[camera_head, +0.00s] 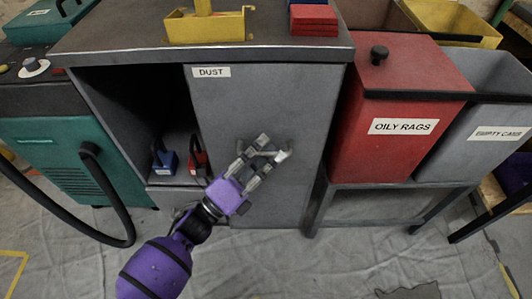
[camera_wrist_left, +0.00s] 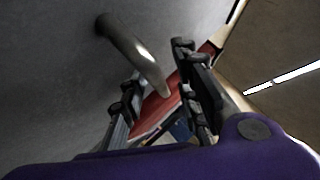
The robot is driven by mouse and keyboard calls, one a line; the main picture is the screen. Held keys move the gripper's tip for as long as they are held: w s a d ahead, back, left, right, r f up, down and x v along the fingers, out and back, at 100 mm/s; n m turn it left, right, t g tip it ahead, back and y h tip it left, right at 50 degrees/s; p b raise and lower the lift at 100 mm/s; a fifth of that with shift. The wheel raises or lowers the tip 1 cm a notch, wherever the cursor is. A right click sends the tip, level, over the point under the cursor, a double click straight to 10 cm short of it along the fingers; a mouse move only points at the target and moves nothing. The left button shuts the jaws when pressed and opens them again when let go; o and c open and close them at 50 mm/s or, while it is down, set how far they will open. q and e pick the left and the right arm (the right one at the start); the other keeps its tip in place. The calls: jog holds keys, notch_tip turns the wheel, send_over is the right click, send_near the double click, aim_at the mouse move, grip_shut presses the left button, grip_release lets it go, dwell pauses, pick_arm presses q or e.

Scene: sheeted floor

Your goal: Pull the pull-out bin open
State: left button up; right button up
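The pull-out bin is a grey panel labelled DUST (camera_head: 235,105) in the grey cabinet, in the head view. Its front looks about flush with the cabinet, with no clear gap showing. A short curved metal handle (camera_head: 284,155) stands out from the panel; it also shows in the left wrist view (camera_wrist_left: 134,50). My left gripper (camera_head: 265,154), purple with grey fingers, is in front of the panel at the handle. In the left wrist view the fingers (camera_wrist_left: 158,92) are apart, and the handle's lower end reaches between them. I cannot tell whether they touch it. My right gripper is out of view.
Right of the panel stand a red OILY RAGS bin (camera_head: 405,100) and a grey EMPTY CANS bin (camera_head: 480,120) on a low frame. A green machine (camera_head: 65,150) with a black hose (camera_head: 110,205) stands left. The sheeted floor (camera_head: 310,260) in front is mostly clear.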

pick_arm(q)
grip_shut()
dwell(0.3)
jog(key=shift+s, duration=0.1)
